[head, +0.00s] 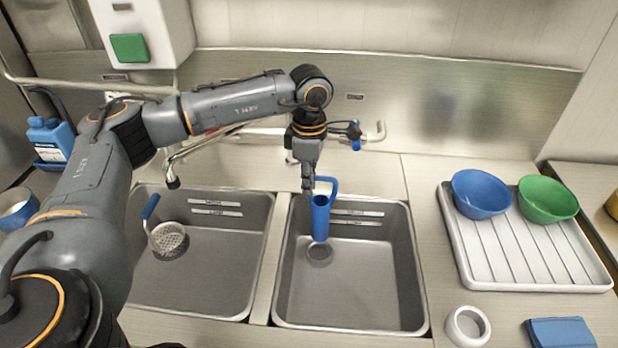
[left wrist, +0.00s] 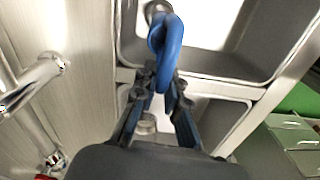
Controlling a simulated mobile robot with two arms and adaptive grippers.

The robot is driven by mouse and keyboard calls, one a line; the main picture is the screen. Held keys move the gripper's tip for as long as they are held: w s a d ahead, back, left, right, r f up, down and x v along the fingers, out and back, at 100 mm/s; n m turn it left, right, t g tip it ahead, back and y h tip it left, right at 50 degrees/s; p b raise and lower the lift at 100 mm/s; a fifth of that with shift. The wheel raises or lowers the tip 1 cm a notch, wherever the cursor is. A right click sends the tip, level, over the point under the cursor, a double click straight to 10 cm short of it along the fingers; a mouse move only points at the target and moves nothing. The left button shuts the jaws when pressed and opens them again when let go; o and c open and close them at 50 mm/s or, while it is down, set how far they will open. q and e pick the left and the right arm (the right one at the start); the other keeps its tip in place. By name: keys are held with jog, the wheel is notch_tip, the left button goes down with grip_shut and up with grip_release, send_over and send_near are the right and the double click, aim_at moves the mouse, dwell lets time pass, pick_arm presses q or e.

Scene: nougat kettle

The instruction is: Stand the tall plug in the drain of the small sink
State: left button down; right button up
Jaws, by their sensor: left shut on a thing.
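The tall blue plug (head: 320,218), with a loop handle on top, hangs upright over the right-hand sink (head: 385,285). In the left wrist view its blue handle (left wrist: 170,45) shows at the fingertips. My left gripper (head: 308,183) is shut on the handle. The drain (head: 319,253) is a round fitting in that sink's floor. The plug's lower end shows just behind the drain in the picture and looks raised above the floor; the exact height is unclear. My right gripper is not in view.
The left-hand sink (head: 215,280) holds a strainer (head: 168,240) with a blue handle. Taps stand behind the sinks. A white drying rack (head: 530,270) with a blue bowl (head: 482,193) and a green bowl (head: 548,199) is at right. A white ring-shaped thing (head: 453,328) and blue cloth (head: 560,332) lie in front.

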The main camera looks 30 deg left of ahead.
pick_arm(q)
jog(key=shift+f+b, duration=1.25)
jog(key=shift+f, duration=1)
jog(key=shift+f+b, duration=1.4)
jog(key=shift+f, duration=0.35)
jog(key=c, duration=1.3)
grip_release()
jog(key=shift+f, duration=0.1)
notch_tip(320, 180, up, 12)
jog(key=shift+w+r, duration=0.1)
